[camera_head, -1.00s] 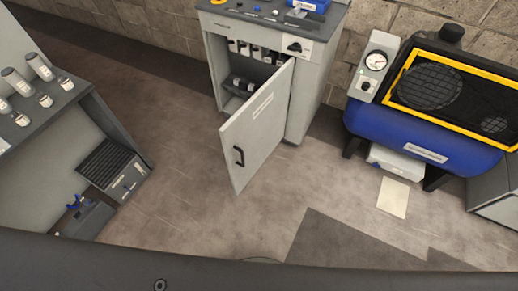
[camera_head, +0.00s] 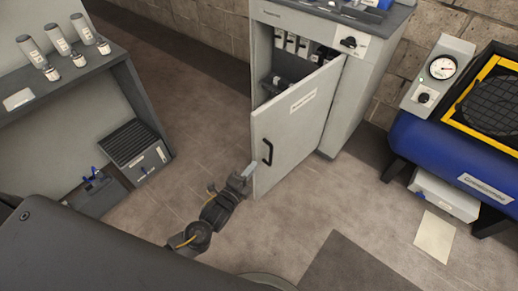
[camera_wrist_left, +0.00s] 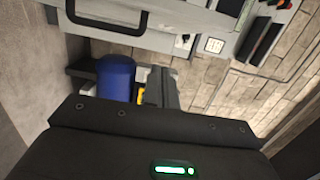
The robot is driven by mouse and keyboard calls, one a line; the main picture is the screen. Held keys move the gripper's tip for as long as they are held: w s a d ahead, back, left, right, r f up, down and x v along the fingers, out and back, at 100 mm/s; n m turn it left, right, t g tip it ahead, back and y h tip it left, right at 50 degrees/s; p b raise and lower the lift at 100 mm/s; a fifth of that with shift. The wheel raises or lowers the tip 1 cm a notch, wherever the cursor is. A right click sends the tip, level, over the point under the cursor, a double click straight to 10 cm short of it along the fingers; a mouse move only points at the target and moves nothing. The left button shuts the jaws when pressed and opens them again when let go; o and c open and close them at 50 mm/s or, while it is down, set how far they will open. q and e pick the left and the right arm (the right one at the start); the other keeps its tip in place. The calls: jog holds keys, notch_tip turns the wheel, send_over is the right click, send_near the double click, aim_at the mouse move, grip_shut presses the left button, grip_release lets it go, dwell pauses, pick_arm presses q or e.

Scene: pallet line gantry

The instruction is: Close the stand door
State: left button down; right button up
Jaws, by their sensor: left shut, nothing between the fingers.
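The stand door (camera_head: 290,125) is a light grey panel with a white label and a black handle (camera_head: 267,152) near its free edge. It stands partly open in front of the grey stand (camera_head: 352,95), with shelf items visible through the gap. My left gripper (camera_head: 250,171) is shut and empty, beside the lower free edge of the door, below and left of the handle. I cannot tell whether it touches the door. In the left wrist view the handle (camera_wrist_left: 105,22) shows at the top left. My right gripper is not in view.
A blue compressor (camera_head: 440,150) with a gauge stands at the right. A grey bench (camera_head: 125,85) with several bottles stands at the left, with a grey louvred box (camera_head: 135,150) beneath it. A paper sheet (camera_head: 435,236) lies on the floor. The floor before the door is mostly clear.

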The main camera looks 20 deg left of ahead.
aim_at(259, 142)
pick_arm(q)
jog(key=shift+w+a+r+p, duration=0.1)
jog(key=shift+w+a+p, duration=0.05)
jog(key=shift+w, duration=1.8)
jog(key=shift+w+a+f+p, duration=0.1)
jog(key=shift+w+a, duration=0.05)
jog(key=shift+w, duration=1.8)
jog(key=shift+w+a+r+p, duration=0.1)
jog(key=shift+w+a+p, duration=0.05)
jog(key=shift+w, duration=1.8)
jog(key=shift+a, duration=0.1)
